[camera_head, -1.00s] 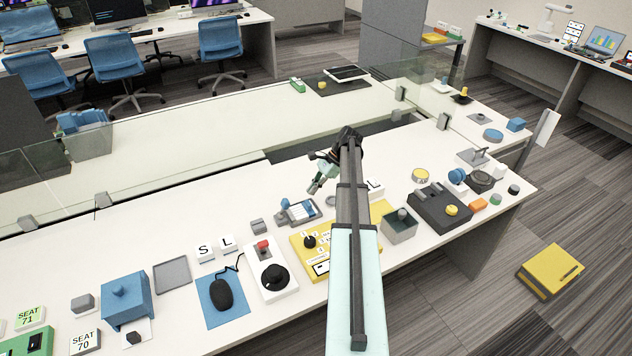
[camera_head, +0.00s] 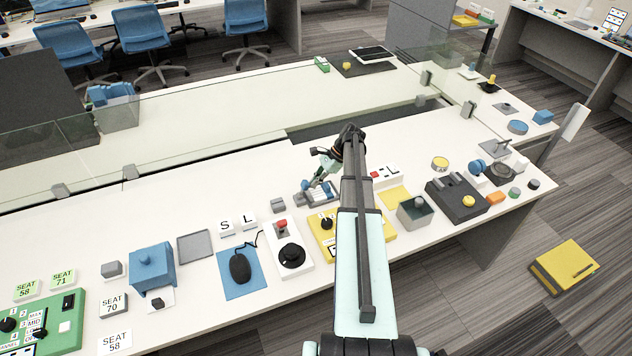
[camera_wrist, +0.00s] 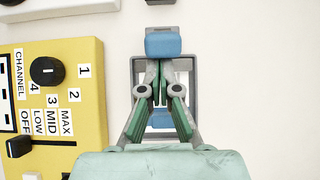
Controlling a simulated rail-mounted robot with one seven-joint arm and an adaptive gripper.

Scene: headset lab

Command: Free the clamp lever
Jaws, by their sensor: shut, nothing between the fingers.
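The clamp (camera_wrist: 190,90) is a grey rectangular frame on the white desk. Its blue lever end (camera_wrist: 163,43) shows just beyond my fingertips in the wrist view, and another blue part (camera_wrist: 161,119) shows between and under the fingers. My gripper (camera_wrist: 163,66) is shut and empty, over the frame with its tips close to the blue end; I cannot tell whether they touch. In the head view my gripper (camera_head: 316,184) is low at the clamp (camera_head: 325,197), hiding part of it.
A yellow control box (camera_wrist: 88,100) with a black knob (camera_wrist: 47,70) stands close left in the wrist view. A white box with a red switch and black dial (camera_head: 288,248) lies nearby in the head view. A glass partition (camera_head: 60,185) runs behind.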

